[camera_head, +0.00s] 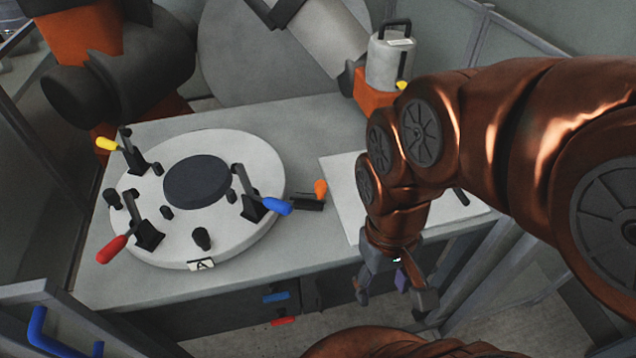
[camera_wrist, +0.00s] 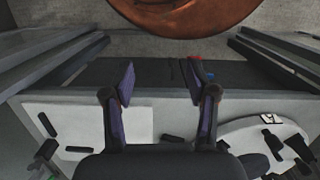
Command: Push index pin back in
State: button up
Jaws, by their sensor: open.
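A white round turntable (camera_head: 240,155) with a dark disc (camera_head: 196,181) and several coloured toggle clamps lies on the grey bench. At its right edge is a small black block (camera_head: 306,203) with an orange knob (camera_head: 320,188); this may be the index pin, and I cannot tell how far in it sits. My gripper (camera_head: 393,285) is open and empty, pointing down near the bench's front edge, right of the knob and apart from it. In the wrist view my gripper (camera_wrist: 163,85) shows spread fingers, and part of the turntable (camera_wrist: 238,132) shows at lower right.
A white plate (camera_head: 345,205) lies on the bench right of the turntable, partly behind my arm. A grey canister (camera_head: 390,62) stands at the back. Blue (camera_head: 276,297) and red (camera_head: 283,321) handles stick out at the bench front. Grey rails flank the front.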

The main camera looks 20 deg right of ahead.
aim_at(320, 186)
jog(key=k, duration=1.35)
jog(key=u, duration=0.8)
jog(key=i, duration=1.55)
jog(key=z, duration=0.8)
